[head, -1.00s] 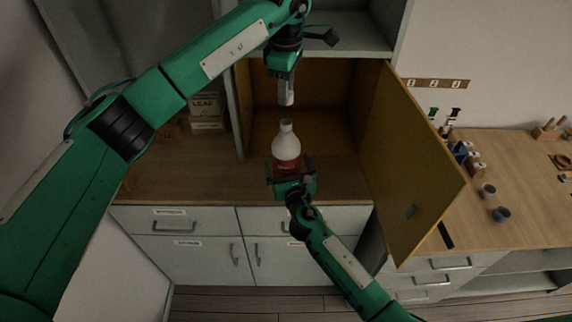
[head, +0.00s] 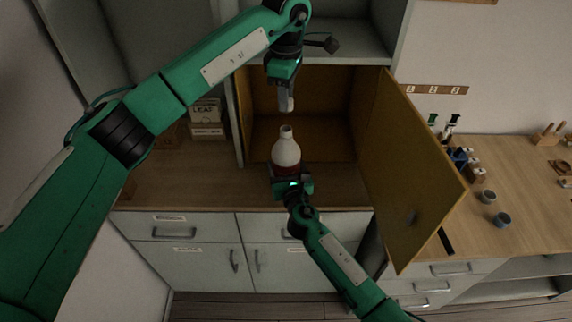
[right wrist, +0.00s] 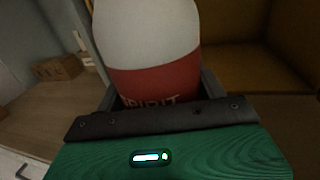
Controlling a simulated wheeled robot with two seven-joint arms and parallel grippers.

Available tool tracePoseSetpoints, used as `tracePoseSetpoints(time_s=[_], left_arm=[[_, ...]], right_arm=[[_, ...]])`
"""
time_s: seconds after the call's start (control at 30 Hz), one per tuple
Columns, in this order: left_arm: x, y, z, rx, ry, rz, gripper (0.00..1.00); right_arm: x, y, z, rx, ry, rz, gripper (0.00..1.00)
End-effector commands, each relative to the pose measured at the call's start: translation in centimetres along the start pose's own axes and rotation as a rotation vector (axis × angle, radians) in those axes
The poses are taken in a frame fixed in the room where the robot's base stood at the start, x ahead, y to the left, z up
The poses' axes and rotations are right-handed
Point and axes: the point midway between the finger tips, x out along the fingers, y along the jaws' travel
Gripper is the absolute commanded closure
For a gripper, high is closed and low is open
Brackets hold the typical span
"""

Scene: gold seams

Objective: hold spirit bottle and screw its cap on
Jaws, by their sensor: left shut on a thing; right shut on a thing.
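The spirit bottle (head: 286,152) is white above with a red label band and stands upright, its open neck pointing up. In the right wrist view the bottle (right wrist: 150,45) fills the upper middle, with part of the label lettering showing. My right gripper (head: 288,178) is shut around its lower part; its dark jaw edge also shows in the right wrist view (right wrist: 160,118). My left gripper (head: 287,100) points down above the neck, with a visible gap between. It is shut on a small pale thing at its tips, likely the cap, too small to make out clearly.
An open cabinet (head: 310,120) stands behind the bottle, its yellow-brown door (head: 405,170) swung out to the right. Boxes (head: 206,122) sit on the counter (head: 190,180) at the left. Cups (head: 502,219) and small bottles stand on the right counter.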

Motion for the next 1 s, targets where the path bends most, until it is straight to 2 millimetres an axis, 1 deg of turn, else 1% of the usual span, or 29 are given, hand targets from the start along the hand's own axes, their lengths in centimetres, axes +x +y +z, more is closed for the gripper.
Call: tracePoseSetpoints(time_s=[0.07,0.3,0.4,0.87,1.0], left_arm=[[0.6,0.0,0.0,0.0,0.0,-0.002,0.9],[4.0,-0.1,0.0,0.001,0.0,-0.002,0.9],[4.9,-0.1,0.0,0.0,-0.001,-0.001,0.9],[4.9,0.0,0.1,0.0,-0.001,0.0,0.9],[5.3,0.0,0.0,0.001,-0.001,-0.001,0.9]], right_arm=[[0.0,0.0,0.0,-0.001,0.0,0.0,0.7],[0.0,0.0,0.0,-0.001,0.0,0.0,0.7],[0.0,0.0,0.0,-0.001,0.001,0.0,0.7],[0.0,0.0,-0.1,-0.001,0.001,0.0,0.7],[0.0,0.0,-0.1,-0.001,0.001,0.0,0.7]])
